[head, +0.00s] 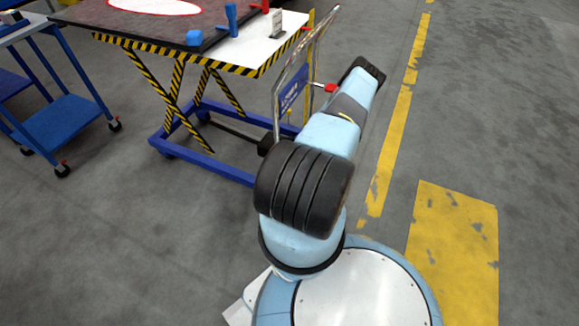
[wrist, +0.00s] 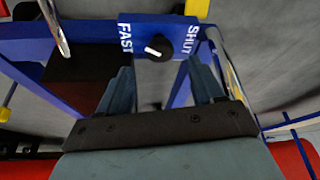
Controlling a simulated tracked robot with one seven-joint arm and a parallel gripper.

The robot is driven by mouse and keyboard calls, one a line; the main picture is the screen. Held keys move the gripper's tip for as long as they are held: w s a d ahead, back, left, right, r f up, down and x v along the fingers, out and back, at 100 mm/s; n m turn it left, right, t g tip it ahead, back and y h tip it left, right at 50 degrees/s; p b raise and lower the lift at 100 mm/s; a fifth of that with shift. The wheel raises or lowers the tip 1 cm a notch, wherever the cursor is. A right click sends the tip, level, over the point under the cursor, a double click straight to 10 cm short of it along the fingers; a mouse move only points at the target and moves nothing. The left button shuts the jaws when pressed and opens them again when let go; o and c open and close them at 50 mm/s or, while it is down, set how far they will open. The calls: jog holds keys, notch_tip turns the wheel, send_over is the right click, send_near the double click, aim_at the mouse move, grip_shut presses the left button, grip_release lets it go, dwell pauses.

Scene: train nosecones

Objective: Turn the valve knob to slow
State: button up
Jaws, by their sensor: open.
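The valve knob (wrist: 158,46) is a small round black knob with a white pointer mark. It sits on a blue panel (wrist: 178,28) at the top middle of the wrist view, between the words FAST on the left and SHUT on the right. The white mark lies on the FAST side of the knob and slants slightly downward in the picture. No SLOW label is readable. My gripper (wrist: 160,75) is open and empty, its fingers apart and below the knob in the picture. In the head view the blue panel (head: 292,88) shows, but I cannot make out the knob.
A lift table (head: 262,62) with yellow-black striped edges stands on a blue base (head: 222,160). Its chrome handle (head: 276,105) rises near my arm. A blue cart (head: 62,122) stands at the left. Open grey floor lies in front and to the right.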

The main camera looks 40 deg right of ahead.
jog(key=shift+x, duration=2.65)
jog(key=shift+c, duration=0.4)
jog(key=c, duration=1)
jog(key=shift+o, duration=0.2)
jog(key=m+h, duration=0.1)
jog(key=m, duration=0.2)
jog(key=m+t+h, duration=0.1)
jog(key=m, duration=0.2)
jog(key=shift+a+m, duration=0.2)
jog(key=shift+m, duration=0.1)
jog(key=m+h, duration=0.2)
jog(key=m, duration=0.3)
jog(key=shift+a, duration=0.15)
jog(key=shift+m, duration=0.3)
jog(key=shift+h, duration=0.3)
